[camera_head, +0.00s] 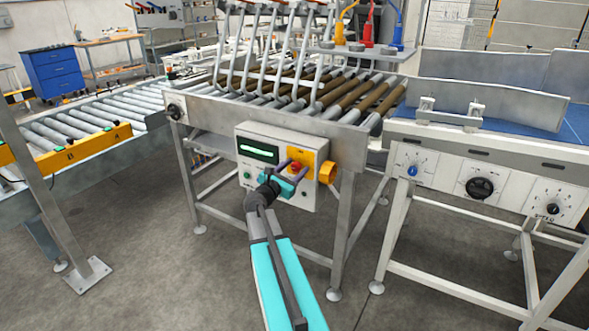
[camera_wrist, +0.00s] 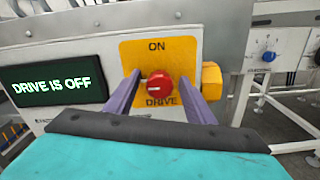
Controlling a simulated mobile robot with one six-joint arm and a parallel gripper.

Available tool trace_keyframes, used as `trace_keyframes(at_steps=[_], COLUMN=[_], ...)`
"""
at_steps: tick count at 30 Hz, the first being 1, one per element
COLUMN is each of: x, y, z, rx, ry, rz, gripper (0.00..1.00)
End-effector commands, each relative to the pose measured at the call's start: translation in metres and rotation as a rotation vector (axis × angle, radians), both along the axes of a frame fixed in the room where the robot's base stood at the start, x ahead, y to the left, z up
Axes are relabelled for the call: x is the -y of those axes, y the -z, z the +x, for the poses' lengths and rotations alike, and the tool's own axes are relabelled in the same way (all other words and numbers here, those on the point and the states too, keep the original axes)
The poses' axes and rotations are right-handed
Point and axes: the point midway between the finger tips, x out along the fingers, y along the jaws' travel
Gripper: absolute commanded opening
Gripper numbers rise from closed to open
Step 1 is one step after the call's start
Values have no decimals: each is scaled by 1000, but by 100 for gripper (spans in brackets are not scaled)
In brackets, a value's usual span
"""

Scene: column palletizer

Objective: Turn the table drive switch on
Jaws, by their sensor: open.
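The drive switch is a round red knob (camera_wrist: 160,84) on a yellow plate (camera_wrist: 156,52) marked ON above and DRIVE below. The knob's light mark points to the left. The display (camera_wrist: 57,84) beside it reads DRIVE IS OFF. My gripper (camera_wrist: 160,84) is open, with one purple finger on each side of the knob; I cannot tell whether they touch it. In the head view, my gripper (camera_head: 294,170) is at the yellow plate on the control box (camera_head: 262,134), partly hiding the red knob.
The control box hangs on the roller table frame (camera_head: 345,133). A yellow-orange part (camera_head: 328,173) sticks out at its right side. A white panel with a blue knob (camera_head: 412,170) and a black knob (camera_head: 479,187) stands to the right. The floor in front is clear.

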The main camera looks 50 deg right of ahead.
Motion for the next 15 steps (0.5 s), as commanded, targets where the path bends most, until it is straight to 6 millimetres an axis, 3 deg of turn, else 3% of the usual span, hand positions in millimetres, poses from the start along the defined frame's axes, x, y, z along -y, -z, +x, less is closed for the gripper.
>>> trace_keyframes(at_steps=[4, 11, 15], x=[0, 0, 0], y=[0, 0, 0], z=[0, 0, 0], rx=[0, 0, 2], ry=[0, 0, 1], rz=[0, 0, 1], gripper=[48, 9, 8])
